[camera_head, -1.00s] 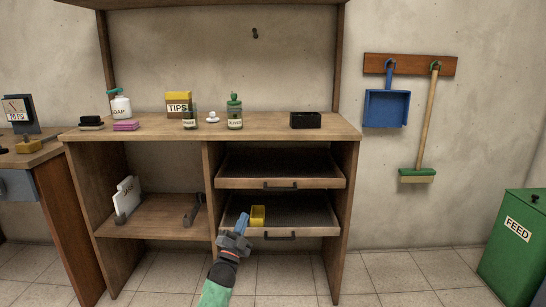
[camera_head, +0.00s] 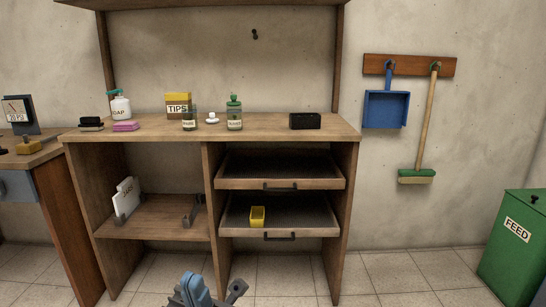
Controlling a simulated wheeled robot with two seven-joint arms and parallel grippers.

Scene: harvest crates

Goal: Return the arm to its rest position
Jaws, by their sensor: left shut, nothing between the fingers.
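My left gripper (camera_head: 192,289) shows at the bottom edge of the head view, in front of the workbench and low over the floor. Its blue fingertips are shut with nothing between them, and it is apart from the furniture. The rest of its arm is cut off by the picture's edge. My right gripper is out of view.
The wooden bench (camera_head: 270,127) bears bottles, boxes and a black tray (camera_head: 305,121). A green feed bin (camera_head: 512,260) stands right.

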